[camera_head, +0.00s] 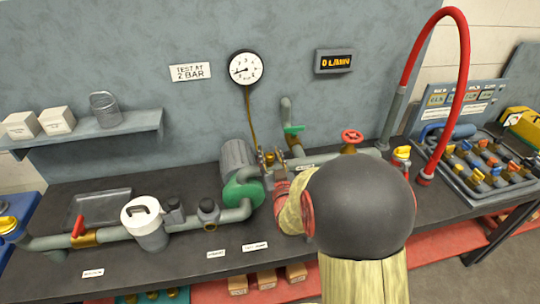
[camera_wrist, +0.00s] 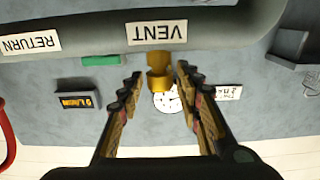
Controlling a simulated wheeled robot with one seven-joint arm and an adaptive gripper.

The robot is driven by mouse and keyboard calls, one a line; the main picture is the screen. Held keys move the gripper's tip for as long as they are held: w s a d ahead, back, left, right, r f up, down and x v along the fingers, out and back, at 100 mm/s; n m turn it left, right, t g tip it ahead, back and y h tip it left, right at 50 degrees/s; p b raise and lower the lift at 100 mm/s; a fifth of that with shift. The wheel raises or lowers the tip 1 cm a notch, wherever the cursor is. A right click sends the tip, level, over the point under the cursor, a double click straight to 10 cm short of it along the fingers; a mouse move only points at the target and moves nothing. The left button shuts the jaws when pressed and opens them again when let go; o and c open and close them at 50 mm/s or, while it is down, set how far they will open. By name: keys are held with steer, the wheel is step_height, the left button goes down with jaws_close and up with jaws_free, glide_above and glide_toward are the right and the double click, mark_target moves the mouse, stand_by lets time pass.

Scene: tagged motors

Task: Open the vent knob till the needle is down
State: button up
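The brass vent knob (camera_wrist: 159,82) stands out from a grey pipe labelled VENT (camera_wrist: 157,33) in the wrist view, which is upside down. My gripper (camera_wrist: 160,70) is open, with a finger on each side of the knob and visible gaps between. In the wrist view the gauge (camera_wrist: 167,102) is partly behind the knob.
A wall display (camera_head: 335,61) reads 0 L/MIN. A red handwheel (camera_head: 352,136) and a green valve handle (camera_head: 293,129) sit near my arm. A red hose (camera_head: 465,60) arches at right. A white-lidded canister (camera_head: 143,222) and a red-handled valve (camera_head: 79,227) stand left.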

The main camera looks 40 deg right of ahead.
jaws_close()
steer(key=shift+d+n+t+y+b, duration=0.15)
steer(key=shift+n+t+y+b, duration=0.15)
steer(key=shift+n+y+b, duration=0.15)
steer(key=shift+s+y, duration=0.1)
steer(key=shift+y, duration=0.25)
steer(key=n+t+y, duration=0.1)
steer(key=n+y, duration=0.1)
steer(key=y, duration=0.1)
steer(key=n+t+y, duration=0.1)
steer(key=n+y, duration=0.1)
steer(key=y, duration=0.1)
steer(key=shift+n, duration=0.25)
steer(key=shift+n+y+p, duration=0.85)
steer(key=shift+n+y, duration=0.75)
steer(key=shift+y, duration=1.1)
steer(key=shift+g+y, duration=0.3)
